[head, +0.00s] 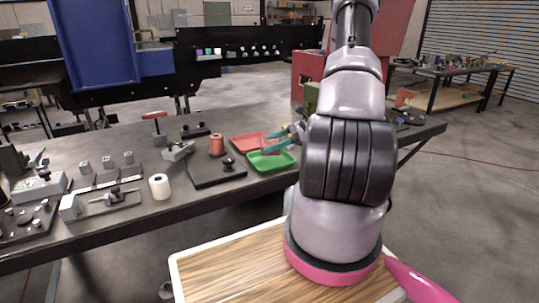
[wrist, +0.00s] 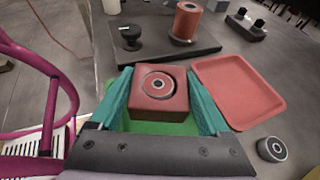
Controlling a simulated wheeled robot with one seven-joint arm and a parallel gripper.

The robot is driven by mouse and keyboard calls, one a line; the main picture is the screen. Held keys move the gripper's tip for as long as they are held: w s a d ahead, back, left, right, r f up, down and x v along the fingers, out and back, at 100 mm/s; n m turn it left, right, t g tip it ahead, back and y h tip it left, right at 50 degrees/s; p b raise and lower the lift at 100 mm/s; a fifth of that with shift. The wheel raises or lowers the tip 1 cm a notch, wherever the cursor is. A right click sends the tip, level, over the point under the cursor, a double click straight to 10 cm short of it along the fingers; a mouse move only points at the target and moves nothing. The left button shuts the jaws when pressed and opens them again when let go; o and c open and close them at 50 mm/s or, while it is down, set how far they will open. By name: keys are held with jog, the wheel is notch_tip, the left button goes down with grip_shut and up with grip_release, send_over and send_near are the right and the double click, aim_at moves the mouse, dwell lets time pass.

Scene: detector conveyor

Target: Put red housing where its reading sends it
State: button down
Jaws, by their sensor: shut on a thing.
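The red housing (wrist: 158,108) is a red block with a round metal ring and dark centre on its top face. My gripper (wrist: 160,88), with teal fingers, is shut on it from both sides. Green of the green tray (wrist: 140,127) shows just beneath the housing in the wrist view; I cannot tell whether they touch. The red tray (wrist: 238,92) lies to the right there, empty. In the head view my gripper (head: 277,137) is over the two trays, the red tray (head: 246,142) behind and the green tray (head: 270,161) in front. The housing is hard to make out there.
A dark plate (wrist: 208,46) carries a copper-coloured spool (wrist: 187,22) and a black knob (wrist: 130,38). A grey round part (wrist: 272,148) lies beside the red tray. A white roll (head: 159,187) and metal fixtures stand further left on the table.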

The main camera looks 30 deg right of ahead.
aim_at(270, 154)
jog(key=shift+f, duration=1.9)
jog(key=shift+f, duration=0.1)
